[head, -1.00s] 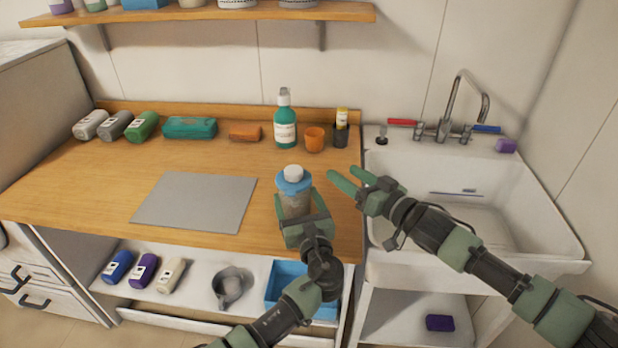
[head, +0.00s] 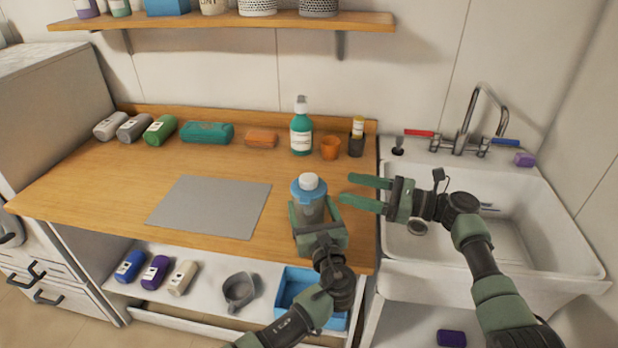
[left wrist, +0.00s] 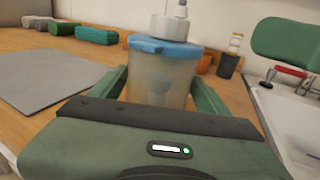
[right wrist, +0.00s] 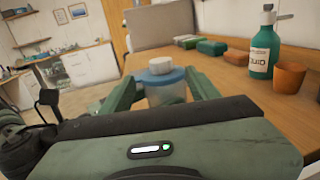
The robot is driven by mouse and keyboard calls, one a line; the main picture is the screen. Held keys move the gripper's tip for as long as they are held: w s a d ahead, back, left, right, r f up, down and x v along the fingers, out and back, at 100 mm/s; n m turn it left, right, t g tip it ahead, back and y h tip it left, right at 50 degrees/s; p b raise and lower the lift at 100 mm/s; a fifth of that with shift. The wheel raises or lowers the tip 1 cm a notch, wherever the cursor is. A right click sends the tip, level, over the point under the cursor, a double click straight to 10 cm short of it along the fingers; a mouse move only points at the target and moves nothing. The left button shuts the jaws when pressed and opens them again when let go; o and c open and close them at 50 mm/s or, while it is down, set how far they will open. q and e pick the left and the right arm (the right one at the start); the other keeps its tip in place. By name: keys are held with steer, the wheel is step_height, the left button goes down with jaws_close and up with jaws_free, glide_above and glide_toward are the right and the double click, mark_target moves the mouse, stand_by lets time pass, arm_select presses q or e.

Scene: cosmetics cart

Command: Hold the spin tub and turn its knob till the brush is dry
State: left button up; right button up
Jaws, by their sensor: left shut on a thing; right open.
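The spin tub (head: 309,203) stands upright near the front right of the wooden counter, with a cloudy body, a blue lid (head: 309,186) and a white knob (head: 309,181) on top. My left gripper (head: 316,222) is shut around its body; in the left wrist view the tub (left wrist: 160,80) sits between the fingers. A pale shape shows dimly inside; I cannot make out the brush clearly. My right gripper (head: 364,192) is open and empty, just right of the tub at about lid height, its fingers pointing at it. In the right wrist view the knob (right wrist: 161,66) shows between and beyond the fingers.
A grey mat (head: 210,207) lies left of the tub. A teal bottle (head: 301,134), an orange cup (head: 330,148) and a dark holder (head: 356,146) stand behind it. The white sink (head: 520,245) is at right, beneath my right arm. A wall shelf (head: 230,22) hangs above.

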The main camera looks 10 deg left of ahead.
mark_target(309, 177)
steer(key=x, duration=1.1)
steer(key=shift+a, duration=0.25)
jaws_close()
steer(key=shift+s+a+f+m+t, duration=0.1)
steer(key=shift+f+m+t, duration=0.1)
steer(key=shift+m+t, duration=0.15)
steer(key=shift+m+t+h, duration=0.3)
steer(key=shift+m+t, duration=0.15)
steer(key=shift+t, duration=0.4)
steer(key=shift+m+t+h, duration=1.8)
steer(key=shift+m+t, duration=0.3)
steer(key=shift+t, duration=0.9)
